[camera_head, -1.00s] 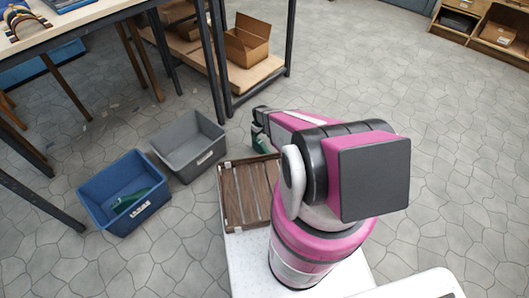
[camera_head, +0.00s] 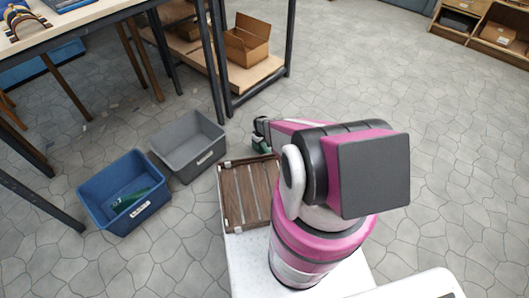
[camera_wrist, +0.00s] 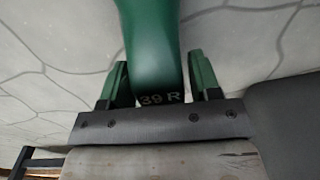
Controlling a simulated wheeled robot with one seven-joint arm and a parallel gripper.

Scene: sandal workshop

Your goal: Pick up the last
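A dark green last marked "39 R" (camera_wrist: 152,45) stands between the two green fingers of my gripper (camera_wrist: 160,82) in the wrist view. The fingers sit close on both sides of its marked end, and my gripper looks shut on it. In the head view my gripper (camera_head: 262,134) is mostly hidden by my own arm, with a bit of green showing at its tip. It is just beyond the far edge of the brown slatted tray (camera_head: 228,194). Another green item (camera_head: 130,199) lies in the blue bin (camera_head: 93,190); I cannot tell its exact shape.
A grey bin (camera_head: 165,155), looking empty, stands on the floor between the blue bin and the tray. A dark-legged workbench (camera_head: 95,25) and a shelf with an open cardboard box (camera_head: 246,40) stand behind. Stone floor is clear to the right.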

